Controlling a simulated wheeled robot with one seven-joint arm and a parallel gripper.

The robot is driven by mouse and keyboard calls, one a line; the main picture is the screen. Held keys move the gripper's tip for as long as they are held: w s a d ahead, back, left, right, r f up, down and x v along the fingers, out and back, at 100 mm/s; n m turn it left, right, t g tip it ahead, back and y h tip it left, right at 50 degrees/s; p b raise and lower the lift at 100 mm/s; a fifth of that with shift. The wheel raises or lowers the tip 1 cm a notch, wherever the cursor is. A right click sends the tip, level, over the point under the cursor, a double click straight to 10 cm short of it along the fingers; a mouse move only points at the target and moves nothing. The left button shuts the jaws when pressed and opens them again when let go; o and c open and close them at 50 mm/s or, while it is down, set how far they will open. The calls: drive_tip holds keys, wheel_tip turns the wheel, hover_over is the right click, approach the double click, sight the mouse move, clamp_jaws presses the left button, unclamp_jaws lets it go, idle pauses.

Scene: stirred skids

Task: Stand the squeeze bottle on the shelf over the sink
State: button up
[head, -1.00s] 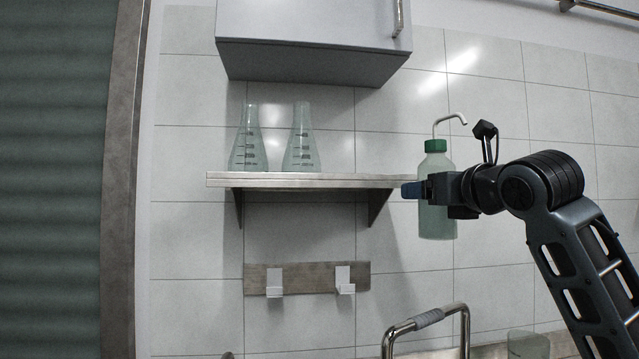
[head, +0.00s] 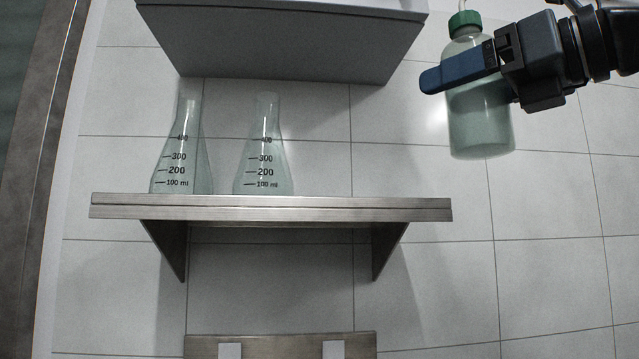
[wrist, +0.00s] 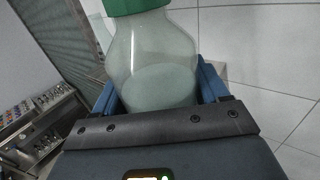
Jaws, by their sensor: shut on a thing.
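The squeeze bottle (head: 478,118) is pale and translucent with a green cap, and hangs nearly upright in my gripper (head: 462,74). It is up at the right, its base higher in the picture than the shelf top. The shelf (head: 270,208) is a metal board on two brackets, and the bottle is apart from it, off beyond its right end. In the wrist view the bottle (wrist: 152,60) stands between the two blue fingers, partly filled with liquid. The bottle's spout is mostly cut off at the top of the head view.
Two conical flasks, the left one (head: 180,150) and the other (head: 264,150), stand on the shelf's left half. The right half is bare.

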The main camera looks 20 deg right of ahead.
drive_tip(key=shift+f+p+x, duration=0.5)
drive_tip(key=shift+p+x, duration=0.35)
drive_tip(key=shift+x, duration=1.95)
drive_tip(key=shift+f+p+x, duration=0.5)
drive_tip(key=shift+p+x, duration=0.3)
drive_tip(key=shift+x, duration=1.95)
drive_tip(key=shift+f+p+x, duration=0.5)
drive_tip(key=shift+p+x, duration=0.35)
drive_tip(key=shift+x, duration=1.95)
drive_tip(key=shift+f, duration=0.25)
drive_tip(key=shift+f, duration=0.1)
drive_tip(key=shift+f, duration=0.15)
drive_tip(key=o, duration=1.3)
drive_tip(key=shift+o, duration=0.2)
